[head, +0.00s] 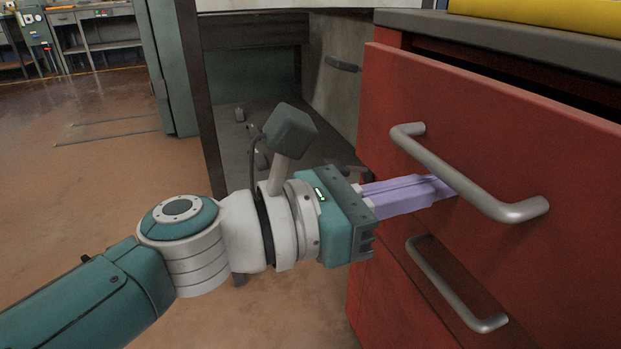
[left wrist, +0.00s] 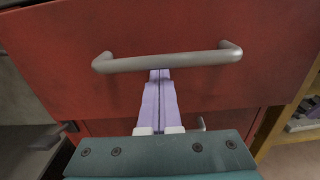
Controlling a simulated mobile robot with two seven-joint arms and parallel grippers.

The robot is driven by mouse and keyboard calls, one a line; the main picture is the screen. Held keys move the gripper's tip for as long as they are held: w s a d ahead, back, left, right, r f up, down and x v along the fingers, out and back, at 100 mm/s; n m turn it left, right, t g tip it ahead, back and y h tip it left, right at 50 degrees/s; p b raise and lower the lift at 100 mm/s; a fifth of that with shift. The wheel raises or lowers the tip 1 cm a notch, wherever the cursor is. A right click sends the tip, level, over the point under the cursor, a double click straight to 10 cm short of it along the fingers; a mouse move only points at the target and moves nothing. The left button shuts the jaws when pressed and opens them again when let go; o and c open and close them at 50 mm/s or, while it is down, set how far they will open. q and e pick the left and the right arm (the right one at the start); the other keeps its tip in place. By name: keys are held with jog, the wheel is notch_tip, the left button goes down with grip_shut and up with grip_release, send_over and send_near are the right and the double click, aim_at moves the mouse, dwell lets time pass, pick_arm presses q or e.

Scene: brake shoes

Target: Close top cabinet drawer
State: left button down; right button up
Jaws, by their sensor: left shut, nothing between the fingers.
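The red top cabinet drawer (head: 480,130) stands out from under the grey cabinet top, with a dark gap along its upper edge. Its grey bar handle (head: 470,190) is on the front, and the handle also shows in the left wrist view (left wrist: 168,62). My left gripper (head: 450,186) has its purple fingers together, with nothing between them. The tips are at the drawer front, behind or just under the handle bar. I cannot tell whether they touch the drawer. In the left wrist view the fingertips (left wrist: 160,74) end at the bar's lower edge. My right gripper is not in view.
A lower drawer with a similar handle (head: 455,290) is below. A yellow object (head: 545,12) lies on the grey cabinet top (head: 490,38). A dark bench frame (head: 210,110) stands behind my left arm. Open brown floor (head: 90,150) is at the left.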

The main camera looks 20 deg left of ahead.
aim_at(477, 179)
pick_arm(q)
jog(key=b+x, duration=0.1)
jog(key=x, duration=0.4)
jog(key=shift+w+d, duration=0.25)
jog(key=shift+d, duration=0.1)
jog(key=shift+f+b, duration=0.1)
jog(key=shift+b, duration=0.2)
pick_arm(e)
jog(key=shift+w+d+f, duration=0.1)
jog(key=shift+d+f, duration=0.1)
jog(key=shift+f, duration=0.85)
pick_arm(q)
jog(key=shift+s, duration=0.1)
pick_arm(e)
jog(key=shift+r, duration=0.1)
